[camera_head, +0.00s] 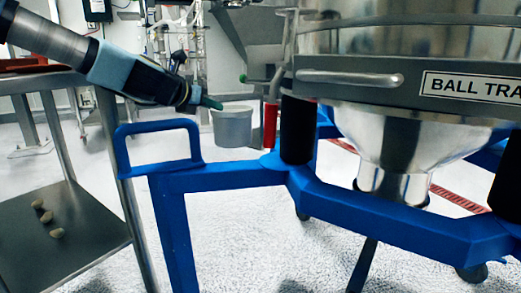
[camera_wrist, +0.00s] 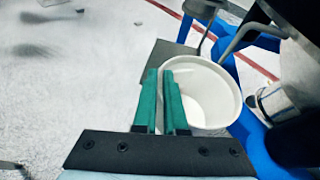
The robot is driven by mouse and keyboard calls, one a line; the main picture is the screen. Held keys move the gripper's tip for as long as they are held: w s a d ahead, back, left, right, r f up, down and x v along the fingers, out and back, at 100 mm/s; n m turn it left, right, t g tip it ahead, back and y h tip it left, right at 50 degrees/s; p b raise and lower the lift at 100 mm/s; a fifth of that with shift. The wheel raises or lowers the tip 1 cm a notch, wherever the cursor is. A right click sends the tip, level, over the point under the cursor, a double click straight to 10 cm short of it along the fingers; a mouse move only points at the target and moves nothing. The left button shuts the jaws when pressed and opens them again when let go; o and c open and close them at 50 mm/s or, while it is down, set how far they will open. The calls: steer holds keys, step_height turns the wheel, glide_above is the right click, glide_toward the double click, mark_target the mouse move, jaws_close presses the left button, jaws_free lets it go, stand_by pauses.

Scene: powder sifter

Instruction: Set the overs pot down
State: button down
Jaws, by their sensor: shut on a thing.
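The overs pot is a round, open, pale pot (camera_head: 232,127) left of the sifter in the head view. The wrist view looks into it and shows its white inside (camera_wrist: 208,92), which looks empty. My gripper (camera_head: 213,103) reaches in from the upper left, with its green fingertips at the pot's left rim. In the wrist view my gripper's two green fingers (camera_wrist: 160,71) are close together at that rim, shut on the pot wall. The pot looks upright. I cannot tell whether its base touches the floor.
The sifter's blue frame (camera_head: 230,178) stands in front and to the right, with its steel hopper (camera_head: 400,140). A red post (camera_head: 270,126) is close to the pot's right. A metal shelf (camera_head: 60,250) holds small round pieces at lower left. A dark flat plate (camera_wrist: 166,54) lies beyond the pot.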

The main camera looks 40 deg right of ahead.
step_height(320, 180, down, 2)
steer(key=w+d+b, duration=0.1)
steer(key=w+d, duration=0.1)
steer(key=w, duration=0.1)
step_height(320, 180, up, 14)
steer(key=d+f+m+g+b, duration=0.1)
steer(key=d+b, duration=0.1)
steer(key=b, duration=0.1)
step_height(320, 180, down, 13)
steer(key=b, duration=1)
steer(key=w+d+p, duration=0.1)
steer(key=w+d, duration=0.2)
steer(key=d, duration=0.9)
steer(key=shift+d+f+h, duration=0.3)
steer(key=shift+d+f, duration=0.1)
steer(key=shift+f, duration=0.05)
steer(key=c, duration=1)
jaws_free()
steer(key=shift+f, duration=0.15)
